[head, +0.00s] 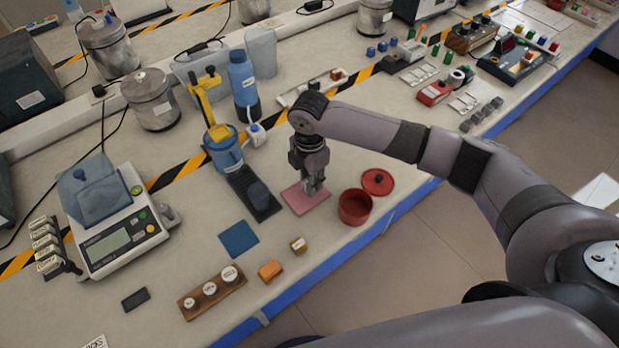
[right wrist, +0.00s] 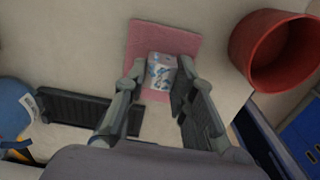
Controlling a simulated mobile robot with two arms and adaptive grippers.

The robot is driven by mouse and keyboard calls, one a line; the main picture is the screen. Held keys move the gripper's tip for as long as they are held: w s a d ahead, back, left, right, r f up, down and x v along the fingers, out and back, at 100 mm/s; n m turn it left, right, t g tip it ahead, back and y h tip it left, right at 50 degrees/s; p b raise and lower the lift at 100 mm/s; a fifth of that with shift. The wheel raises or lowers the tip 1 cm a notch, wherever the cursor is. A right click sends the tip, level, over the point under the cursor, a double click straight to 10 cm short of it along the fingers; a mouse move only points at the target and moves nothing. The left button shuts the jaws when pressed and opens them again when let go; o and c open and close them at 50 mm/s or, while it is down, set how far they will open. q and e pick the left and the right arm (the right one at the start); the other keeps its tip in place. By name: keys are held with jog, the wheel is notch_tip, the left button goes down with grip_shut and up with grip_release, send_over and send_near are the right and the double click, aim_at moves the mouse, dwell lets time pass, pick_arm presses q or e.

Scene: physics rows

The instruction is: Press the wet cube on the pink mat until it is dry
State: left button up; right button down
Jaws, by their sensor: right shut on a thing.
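The pink mat (head: 297,201) lies flat on the bench, near its front edge. It also shows in the right wrist view (right wrist: 150,35). My right gripper (head: 312,187) points down over the mat, its fingers shut on a pale cube with blue and white patches (right wrist: 162,71). In the right wrist view the cube is between the two fingertips, over the mat. I cannot tell whether it touches the mat. In the head view the fingers mostly hide the cube. My left gripper is not in view.
A red pot (head: 355,207) stands just right of the mat, its red lid (head: 378,182) behind it. A dark tray (head: 243,187) is close on the left.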

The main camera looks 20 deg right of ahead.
jog(key=shift+f, duration=0.6)
dwell(0.5)
jog(key=shift+p, duration=0.3)
dwell(1.2)
jog(key=shift+s+f+p, duration=0.2)
jog(key=shift+p, duration=0.15)
dwell(1.6)
jog(key=shift+r, duration=0.1)
jog(key=shift+w+d+r+p, duration=0.2)
jog(key=shift+d+r+p, duration=0.1)
jog(key=shift+r+p, duration=0.55)
jog(key=shift+f, duration=0.15)
jog(key=shift+w+f, duration=0.1)
jog(key=shift+f, duration=0.45)
jog(key=shift+f, duration=0.1)
dwell(1.7)
